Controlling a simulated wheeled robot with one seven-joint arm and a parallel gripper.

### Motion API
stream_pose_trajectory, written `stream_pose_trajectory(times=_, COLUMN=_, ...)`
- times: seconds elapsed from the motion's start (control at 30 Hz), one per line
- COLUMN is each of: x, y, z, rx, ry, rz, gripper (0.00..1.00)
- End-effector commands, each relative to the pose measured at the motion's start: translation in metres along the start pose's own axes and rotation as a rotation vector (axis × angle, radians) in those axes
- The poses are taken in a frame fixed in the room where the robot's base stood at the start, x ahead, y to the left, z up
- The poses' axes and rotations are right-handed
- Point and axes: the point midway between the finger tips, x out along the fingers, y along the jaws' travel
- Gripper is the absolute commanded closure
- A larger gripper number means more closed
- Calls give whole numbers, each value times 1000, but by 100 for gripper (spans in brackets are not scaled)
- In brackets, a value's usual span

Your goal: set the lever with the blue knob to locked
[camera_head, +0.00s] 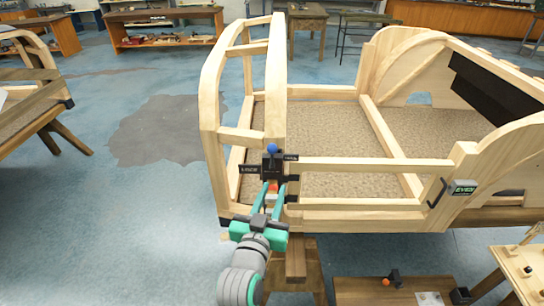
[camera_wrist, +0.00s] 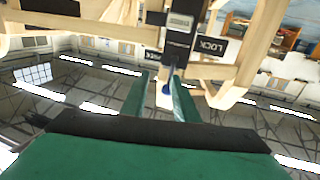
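The blue knob (camera_head: 271,148) sits at the top of a dark lever box (camera_head: 272,164) on the post of the wooden frame. The lever appears about upright. A black plate reading LOCK (camera_head: 249,169) is left of the box, and another dark plate (camera_head: 291,158) is at its right. The wrist view looks upside down; there the knob (camera_wrist: 167,89) shows between the fingers and the LOCK plate (camera_wrist: 211,47) is at right. My gripper (camera_head: 270,187) is open, its teal fingers apart just below and in front of the box. I cannot tell whether it touches anything.
The wooden bodyframe (camera_head: 360,165) extends right, with a black handle and a green-white label (camera_head: 463,188) on its rail. A low wooden table (camera_head: 385,291) stands at the front right. The floor (camera_head: 150,220) at left is clear.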

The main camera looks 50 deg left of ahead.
Motion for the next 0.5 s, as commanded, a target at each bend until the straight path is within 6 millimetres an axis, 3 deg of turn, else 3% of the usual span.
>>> stream_pose_trajectory(times=0.03, x=3, y=-10, z=-12, rx=8, ry=9, rz=-10, gripper=73)
stream_pose_trajectory(times=0.17, x=6, y=-23, z=-28, rx=20, ry=16, rz=-19, gripper=73)
stream_pose_trajectory(times=0.37, x=14, y=-27, z=-32, rx=23, ry=16, rz=-20, gripper=73)
stream_pose_trajectory(times=0.5, x=34, y=-27, z=-33, rx=24, ry=16, rz=-20, gripper=73)
